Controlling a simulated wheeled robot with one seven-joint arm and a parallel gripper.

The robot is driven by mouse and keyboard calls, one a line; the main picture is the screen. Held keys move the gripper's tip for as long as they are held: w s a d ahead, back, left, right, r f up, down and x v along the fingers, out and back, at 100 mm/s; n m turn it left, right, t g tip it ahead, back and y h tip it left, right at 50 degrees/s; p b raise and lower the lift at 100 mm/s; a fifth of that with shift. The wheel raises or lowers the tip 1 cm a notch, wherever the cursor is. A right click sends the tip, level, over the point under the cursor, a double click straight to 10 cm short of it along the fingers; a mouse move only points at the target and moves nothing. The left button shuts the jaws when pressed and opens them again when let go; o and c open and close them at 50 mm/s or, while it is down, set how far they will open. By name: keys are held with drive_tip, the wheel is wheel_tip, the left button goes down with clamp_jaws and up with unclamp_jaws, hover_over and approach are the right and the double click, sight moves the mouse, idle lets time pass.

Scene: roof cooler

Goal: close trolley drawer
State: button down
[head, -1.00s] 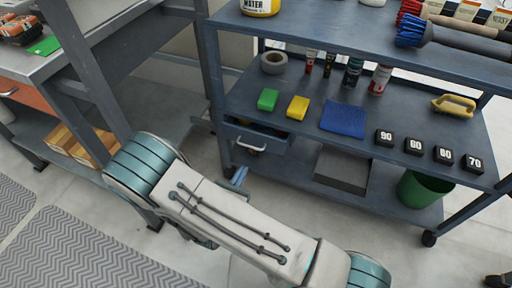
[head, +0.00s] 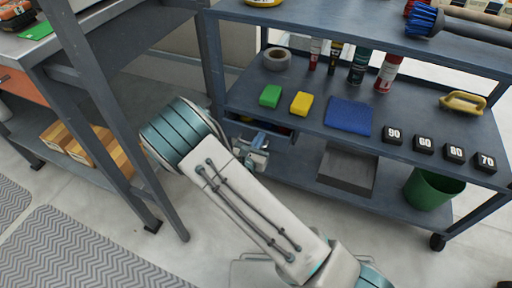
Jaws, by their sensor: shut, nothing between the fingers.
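The trolley drawer (head: 279,149) hangs under the left end of the trolley's middle shelf. It stands partly open, and small red and yellow things show inside over its front. My gripper (head: 260,141) is shut and empty, directly in front of the drawer front. It covers the left and middle part of the front and the handle. I cannot tell whether the fingertips touch the front. The blue-grey trolley (head: 322,203) stands on the right side of the view.
The middle shelf holds a tape roll (head: 277,59), sponges, a blue cloth (head: 348,116), bottles and numbered black blocks. A grey box (head: 347,169) and a green bucket (head: 433,188) are on the lower shelf. A workbench leg (head: 150,165) stands left of my arm.

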drive_tip(key=shift+w, duration=0.1)
drive_tip(key=shift+p+x, duration=0.5)
drive_tip(key=shift+x, duration=0.7)
drive_tip(key=p+v, duration=0.4)
drive_tip(key=v, duration=1)
drive_tip(key=shift+r, duration=0.1)
